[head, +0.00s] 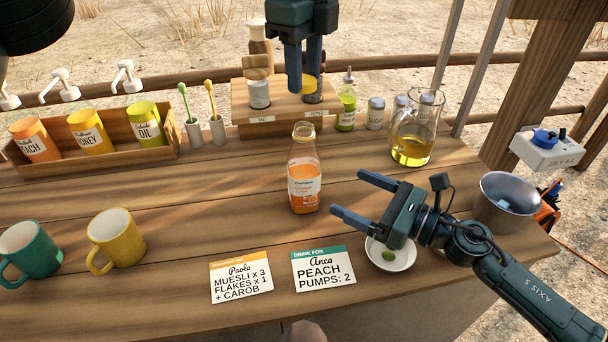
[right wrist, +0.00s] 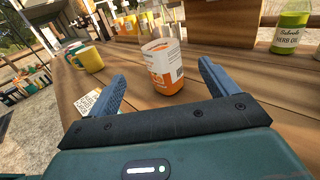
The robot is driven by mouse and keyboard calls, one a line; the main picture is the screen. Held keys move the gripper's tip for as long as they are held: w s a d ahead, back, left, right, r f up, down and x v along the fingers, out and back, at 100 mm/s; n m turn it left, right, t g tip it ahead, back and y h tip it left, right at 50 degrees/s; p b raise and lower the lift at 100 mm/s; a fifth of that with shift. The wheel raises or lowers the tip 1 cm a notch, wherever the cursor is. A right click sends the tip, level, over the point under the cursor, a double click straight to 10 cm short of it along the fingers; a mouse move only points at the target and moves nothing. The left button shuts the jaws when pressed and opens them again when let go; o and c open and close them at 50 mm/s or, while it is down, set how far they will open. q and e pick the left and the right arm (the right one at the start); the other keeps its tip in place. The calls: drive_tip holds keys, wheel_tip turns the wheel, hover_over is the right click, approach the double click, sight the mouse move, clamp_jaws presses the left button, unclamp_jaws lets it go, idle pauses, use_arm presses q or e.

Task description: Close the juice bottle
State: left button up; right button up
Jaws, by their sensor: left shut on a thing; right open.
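The juice bottle (head: 304,180) stands upright on the counter, clear with orange juice and a white label. Its neck looks uncovered in the head view. It also shows in the right wrist view (right wrist: 163,72), ahead of and between the fingers. My right gripper (head: 350,196) is open and empty, just right of and nearer than the bottle, its fingers pointing towards it. My left gripper (head: 304,86) points down above the small wooden rack, behind the bottle.
The wooden rack (head: 240,92) holds shakers. A herb oil bottle (head: 347,105) and glass jug (head: 413,135) stand to its right. A white bowl (head: 404,258) sits under my right gripper. Two cards (head: 323,268) lie in front. Mugs (head: 115,238) stand left; the counter between is clear.

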sight(317, 176)
drive_tip(key=x, duration=1.2)
drive_tip(key=c, duration=1.5)
use_arm(q)
drive_tip(key=shift+f, duration=2.55)
